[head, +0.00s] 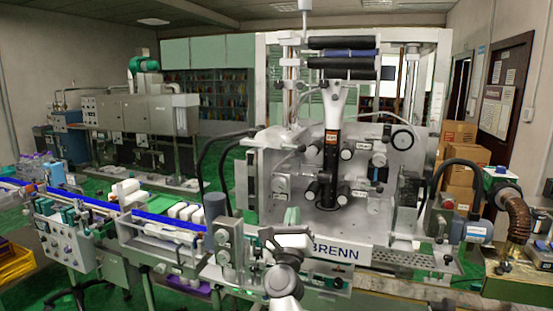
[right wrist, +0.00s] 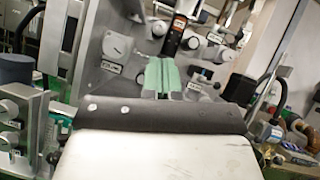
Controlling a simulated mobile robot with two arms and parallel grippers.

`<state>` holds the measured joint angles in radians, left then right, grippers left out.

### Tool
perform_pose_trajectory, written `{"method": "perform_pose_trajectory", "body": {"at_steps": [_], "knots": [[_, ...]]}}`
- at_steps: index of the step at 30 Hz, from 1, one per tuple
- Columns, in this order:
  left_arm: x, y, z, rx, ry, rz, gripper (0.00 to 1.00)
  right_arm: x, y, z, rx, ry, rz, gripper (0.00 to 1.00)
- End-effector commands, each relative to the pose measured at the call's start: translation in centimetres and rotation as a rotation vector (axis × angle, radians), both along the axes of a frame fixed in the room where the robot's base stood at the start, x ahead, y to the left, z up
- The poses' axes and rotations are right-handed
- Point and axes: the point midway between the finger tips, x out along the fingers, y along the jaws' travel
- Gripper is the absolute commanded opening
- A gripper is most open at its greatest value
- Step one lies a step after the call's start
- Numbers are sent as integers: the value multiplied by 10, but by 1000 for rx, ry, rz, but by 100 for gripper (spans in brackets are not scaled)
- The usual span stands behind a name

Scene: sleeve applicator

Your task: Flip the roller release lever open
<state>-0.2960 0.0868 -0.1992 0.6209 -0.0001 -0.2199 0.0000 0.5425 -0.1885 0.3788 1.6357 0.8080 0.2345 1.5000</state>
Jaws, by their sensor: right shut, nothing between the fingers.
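The sleeve applicator (head: 375,215) stands in front of me, its pale upright plate carrying several knobs and small black rollers (head: 344,189). A dark vertical strip with an orange label (head: 331,150) runs down its middle; its lower part also shows in the right wrist view (right wrist: 176,35). Small labelled parts sit beside the strip, but I cannot tell which is the roller release lever. My right gripper (head: 292,214) is in front of the plate's lower part. Its green fingers (right wrist: 165,75) are shut and empty, and appear apart from the strip. My left gripper is out of view.
A conveyor with white items (head: 182,212) runs in from the left. A dark grey cylinder (head: 215,207) stands left of my right gripper. A bent brown hose (head: 517,215) and cardboard boxes (head: 463,160) are at the right. Large black rollers (head: 342,42) sit on top of the machine.

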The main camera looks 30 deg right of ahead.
Motion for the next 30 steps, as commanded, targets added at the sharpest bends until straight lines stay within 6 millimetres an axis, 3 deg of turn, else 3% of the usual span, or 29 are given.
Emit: {"method": "perform_pose_trajectory", "body": {"at_steps": [3, 16, 30], "knots": [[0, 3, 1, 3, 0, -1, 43, -6, -5, 13, 34, -52, 3, 0], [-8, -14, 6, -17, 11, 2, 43, -1, -9, 19, 34, -53, 4, 0], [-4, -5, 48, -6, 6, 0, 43, 56, -61, 73, 31, -50, 1, 0]]}}
